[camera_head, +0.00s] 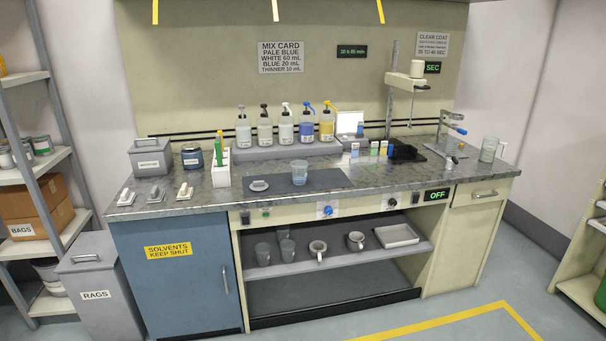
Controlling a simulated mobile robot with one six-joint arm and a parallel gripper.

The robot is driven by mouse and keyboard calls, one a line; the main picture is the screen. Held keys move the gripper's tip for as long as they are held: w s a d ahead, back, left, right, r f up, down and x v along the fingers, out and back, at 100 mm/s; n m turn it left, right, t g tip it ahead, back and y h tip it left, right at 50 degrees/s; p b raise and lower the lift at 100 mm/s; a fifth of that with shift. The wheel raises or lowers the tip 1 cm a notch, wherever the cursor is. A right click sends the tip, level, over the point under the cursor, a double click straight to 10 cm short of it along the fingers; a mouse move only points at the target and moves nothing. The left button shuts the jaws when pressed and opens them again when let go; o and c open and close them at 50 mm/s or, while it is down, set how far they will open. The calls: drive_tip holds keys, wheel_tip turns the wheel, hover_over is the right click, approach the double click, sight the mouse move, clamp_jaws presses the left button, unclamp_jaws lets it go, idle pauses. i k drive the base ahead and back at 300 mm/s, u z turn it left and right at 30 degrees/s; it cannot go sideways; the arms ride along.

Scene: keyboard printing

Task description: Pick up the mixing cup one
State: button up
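A clear cup (299,173) with a bluish tint stands upright on the dark mat on the bench top. Several translucent grey cups stand together on the open shelf under the bench: one at the front left (262,254), another just right of it (287,249), and one partly hidden behind (282,233). No readable label marks any of these as mixing cup one, so I cannot tell which it is. My gripper is not in view.
Two metal mugs (317,250) and a pale tray (397,236) share the lower shelf (340,261). Pump bottles (285,131) stand behind the mat (325,181). A clear jar (488,150) stands at the bench's right end. The floor in front (330,333) looks clear.

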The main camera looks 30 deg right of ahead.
sight(299, 168)
drive_tip(key=i, duration=0.85)
drive_tip(key=u, duration=0.05)
